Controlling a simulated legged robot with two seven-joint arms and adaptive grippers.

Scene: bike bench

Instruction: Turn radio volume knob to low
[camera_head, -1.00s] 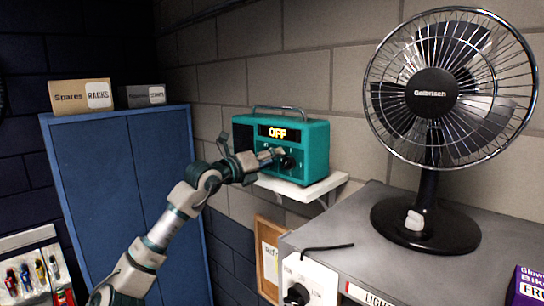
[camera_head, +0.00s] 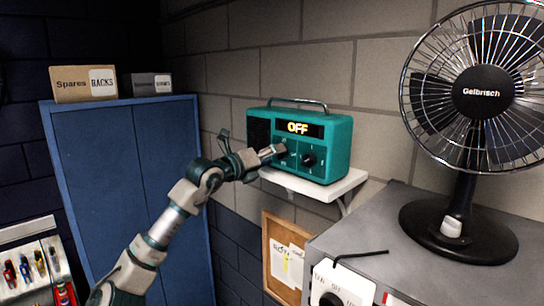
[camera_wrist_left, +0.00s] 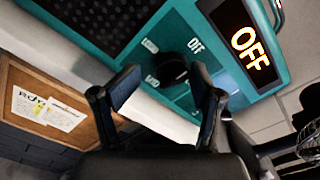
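The teal radio (camera_head: 338,142) stands on a small white wall shelf (camera_head: 322,186). Its lit display (camera_head: 298,128) reads OFF. A dark right knob (camera_head: 309,160) shows on its front in the head view. My left gripper (camera_head: 270,154) is at the left part of the radio's front and covers some of it. In the left wrist view the left gripper (camera_wrist_left: 165,88) is open, with a black knob (camera_wrist_left: 173,70) just beyond and between its fingertips. I cannot tell whether they touch it. Printed labels surround this knob, one reading OFF. My right gripper is not in view.
A black fan (camera_head: 462,215) stands on a grey cabinet (camera_head: 385,225) at the right. A blue locker (camera_head: 125,190) stands at the left, with boxes on top. A corkboard (camera_head: 276,262) hangs below the shelf.

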